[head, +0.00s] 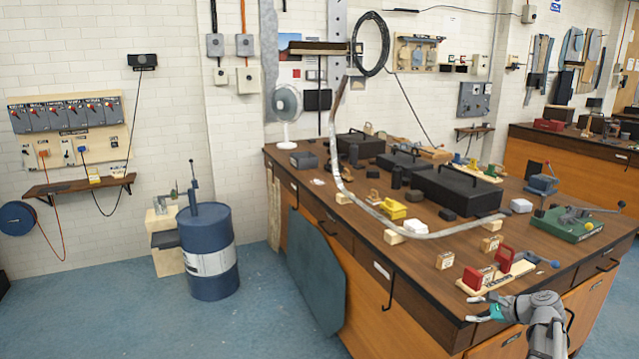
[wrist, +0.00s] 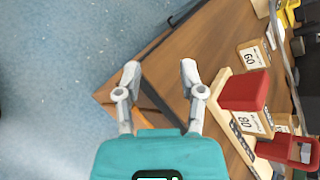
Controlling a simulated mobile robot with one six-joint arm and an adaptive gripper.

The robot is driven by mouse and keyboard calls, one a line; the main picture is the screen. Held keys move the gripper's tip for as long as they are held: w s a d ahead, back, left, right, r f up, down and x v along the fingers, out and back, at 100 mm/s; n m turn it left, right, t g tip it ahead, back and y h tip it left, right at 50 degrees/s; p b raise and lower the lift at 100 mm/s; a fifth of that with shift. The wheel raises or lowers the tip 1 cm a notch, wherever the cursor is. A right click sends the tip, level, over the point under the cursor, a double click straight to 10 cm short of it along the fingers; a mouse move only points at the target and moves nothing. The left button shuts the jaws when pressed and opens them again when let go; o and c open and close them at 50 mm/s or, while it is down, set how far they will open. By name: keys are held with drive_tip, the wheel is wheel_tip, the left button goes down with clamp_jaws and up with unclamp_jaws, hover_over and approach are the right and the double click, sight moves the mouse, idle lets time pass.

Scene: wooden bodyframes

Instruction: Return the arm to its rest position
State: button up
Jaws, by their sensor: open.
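My gripper (head: 484,308) is at the near edge of the wooden workbench (head: 436,276), at the lower right of the head view. In the wrist view my gripper (wrist: 160,82) has its two fingers spread apart with nothing between them. Its fingertips point over the bench's corner, with the blue floor beyond. My arm comes in from the bottom right of the head view, and most of it is out of the picture.
A board with red blocks (head: 490,278) lies close to my gripper; a red block (wrist: 245,90) shows right of the fingers in the wrist view. Numbered wooden blocks (head: 445,260), a bent metal strip (head: 440,232) and black boxes (head: 455,190) crowd the bench.

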drive_tip(key=s+a+f+n+g+h+p, duration=0.1)
drive_tip(key=s+a+n+g+h+p, duration=0.1)
drive_tip(key=a+n, duration=0.4)
drive_tip(key=s+a+f+n+g+h+p, duration=0.1)
drive_tip(key=s+a+n+g+h, duration=0.2)
drive_tip(key=a, duration=0.9)
drive_tip(key=s+a+f+n+g+h+p, duration=0.1)
drive_tip(key=s+a+n+g+h+p, duration=0.1)
drive_tip(key=s+a+n, duration=0.7)
drive_tip(key=shift+a+n+g+h+p, duration=0.4)
drive_tip(key=shift+g+h, duration=0.3)
drive_tip(key=shift+g, duration=0.1)
drive_tip(key=shift+d+f, duration=0.1)
idle(0.3)
